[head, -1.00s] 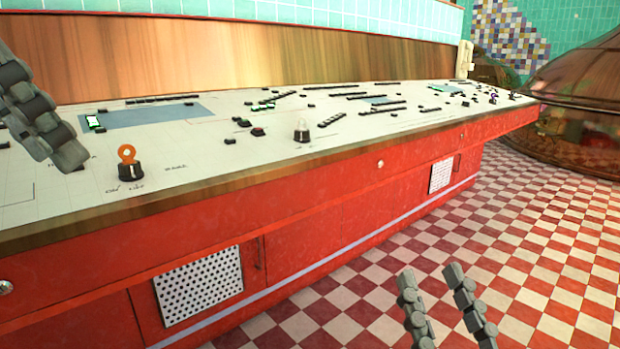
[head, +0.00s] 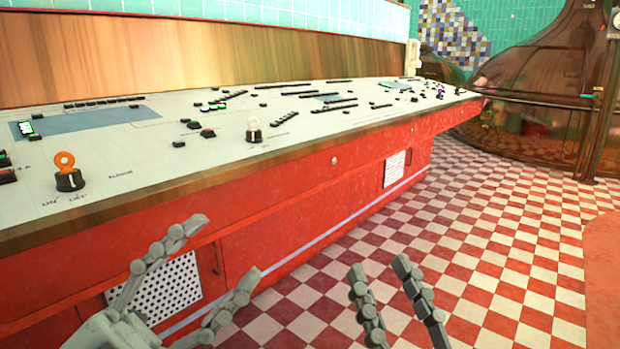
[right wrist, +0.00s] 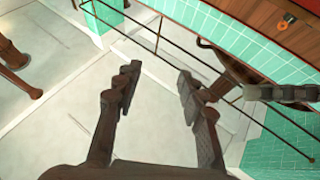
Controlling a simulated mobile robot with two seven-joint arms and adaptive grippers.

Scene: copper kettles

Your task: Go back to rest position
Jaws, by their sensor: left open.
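My left gripper (head: 220,253) is in the lower left of the head view, with its two jointed grey fingers spread wide and nothing between them. It shows in front of the red cabinet, below the panel edge. My right gripper (head: 379,268) is at the bottom centre, fingers apart and empty, seen against the checkered floor. The right wrist view also shows its two open fingers (right wrist: 158,78) with only pale floor between them. The orange-topped switch (head: 67,172) stands on the control panel (head: 150,155) at the left, clear of both grippers.
The red cabinet (head: 300,195) runs from the left into the distance. Red and white checkered floor (head: 470,220) is free to the right. Copper kettles (head: 535,75) stand at the back right. A dark railing (right wrist: 165,45) crosses the right wrist view beside green tiles.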

